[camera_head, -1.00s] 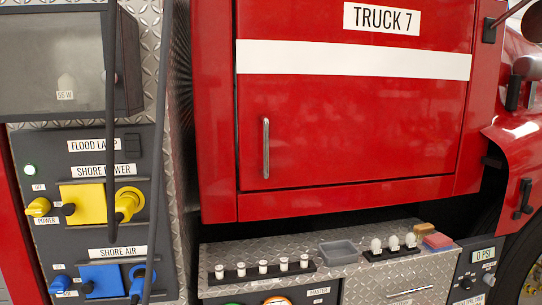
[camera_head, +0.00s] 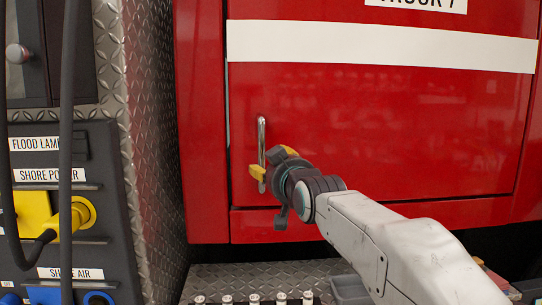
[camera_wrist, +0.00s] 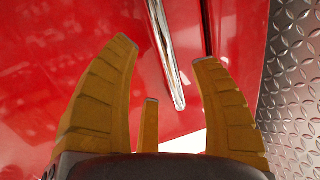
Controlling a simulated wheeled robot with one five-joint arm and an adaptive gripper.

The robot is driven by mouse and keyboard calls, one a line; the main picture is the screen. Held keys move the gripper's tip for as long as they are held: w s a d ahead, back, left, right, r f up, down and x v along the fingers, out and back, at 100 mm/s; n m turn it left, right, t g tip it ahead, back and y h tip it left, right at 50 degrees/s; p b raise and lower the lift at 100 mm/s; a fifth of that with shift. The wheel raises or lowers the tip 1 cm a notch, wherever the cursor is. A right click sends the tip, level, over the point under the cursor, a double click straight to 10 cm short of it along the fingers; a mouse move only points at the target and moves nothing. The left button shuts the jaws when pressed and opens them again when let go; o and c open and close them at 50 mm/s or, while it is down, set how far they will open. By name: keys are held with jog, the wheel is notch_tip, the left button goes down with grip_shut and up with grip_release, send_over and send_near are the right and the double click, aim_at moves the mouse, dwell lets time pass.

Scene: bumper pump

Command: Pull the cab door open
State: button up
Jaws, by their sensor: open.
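The red cab door (camera_head: 400,130) fills the upper middle of the head view and looks closed, its lower edge level with the frame. Its upright silver handle (camera_head: 262,140) is near the door's left edge. My gripper (camera_head: 268,168) is at the lower part of the handle. In the wrist view my gripper (camera_wrist: 165,75) is open, with yellow fingers spread. The handle (camera_wrist: 165,55) shows between the fingers, beyond the short middle finger. I cannot tell whether any finger touches it.
At left stands a dark panel with yellow shore power fittings (camera_head: 75,215) and hanging black cables (camera_head: 67,130). A diamond-plate post (camera_head: 145,130) lies between panel and door. Below, a plated step (camera_head: 240,275) carries small white-capped items (camera_head: 253,298).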

jog(key=shift+t, duration=0.4)
jog(key=shift+r+p+x, duration=0.3)
jog(key=shift+p+x, duration=0.4)
jog(key=shift+x, duration=0.5)
jog(key=shift+r+p+x, duration=0.25)
jog(key=shift+p+x, duration=0.4)
jog(key=shift+x, duration=0.55)
jog(key=shift+r+p+x, duration=0.3)
jog(key=shift+p+x, duration=0.4)
jog(key=shift+x, duration=0.55)
jog(key=shift+o, duration=0.2)
jog(key=shift+s, duration=0.1)
grip_shut()
